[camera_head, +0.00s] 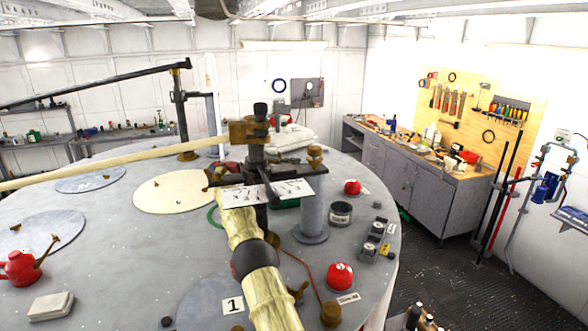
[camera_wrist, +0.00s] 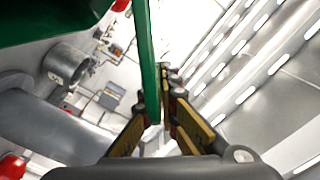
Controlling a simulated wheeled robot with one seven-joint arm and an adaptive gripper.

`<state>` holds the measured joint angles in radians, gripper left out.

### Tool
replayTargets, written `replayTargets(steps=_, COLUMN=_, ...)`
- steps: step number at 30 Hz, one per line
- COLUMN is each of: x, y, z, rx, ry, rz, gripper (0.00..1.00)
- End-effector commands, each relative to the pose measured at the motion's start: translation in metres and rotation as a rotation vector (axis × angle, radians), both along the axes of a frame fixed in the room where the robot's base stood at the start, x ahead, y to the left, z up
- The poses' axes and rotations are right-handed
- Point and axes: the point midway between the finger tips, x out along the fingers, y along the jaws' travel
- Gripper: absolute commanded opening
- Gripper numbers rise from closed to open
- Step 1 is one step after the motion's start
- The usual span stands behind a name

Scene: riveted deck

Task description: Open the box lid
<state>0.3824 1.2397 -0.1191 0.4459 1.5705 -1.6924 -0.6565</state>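The green box (camera_head: 285,203) shows only as a sliver on the round grey deck in the head view, mostly hidden behind my arm and a pale printed plate. In the wrist view, a large dark green surface (camera_wrist: 50,18) fills the upper left. A narrow green panel (camera_wrist: 146,50), seen edge-on, runs down from the top to between my fingers; I take it for the lid. My gripper (camera_wrist: 168,85) has its yellow-and-black fingers around the panel's lower end. Whether they touch or grip it I cannot tell. In the head view the fingers cannot be made out.
A grey cylinder post (camera_head: 312,212) stands right of my arm. Red domed buttons (camera_head: 340,276), a small dark can (camera_head: 340,213) and a switch block (camera_head: 372,240) lie farther right. A red watering can (camera_head: 20,268) sits at left. A workbench (camera_head: 430,180) stands beyond the deck.

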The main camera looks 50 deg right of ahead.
Motion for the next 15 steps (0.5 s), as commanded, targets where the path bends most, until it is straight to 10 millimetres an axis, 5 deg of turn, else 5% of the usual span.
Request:
replayTargets(steps=10, x=0.0000, y=0.0005, z=0.0018, rx=-0.002, ry=-0.002, rz=0.001, gripper=0.00)
replayTargets(steps=15, x=0.0001, y=0.0004, z=0.0011, rx=-0.002, ry=-0.001, rz=0.001, gripper=0.12)
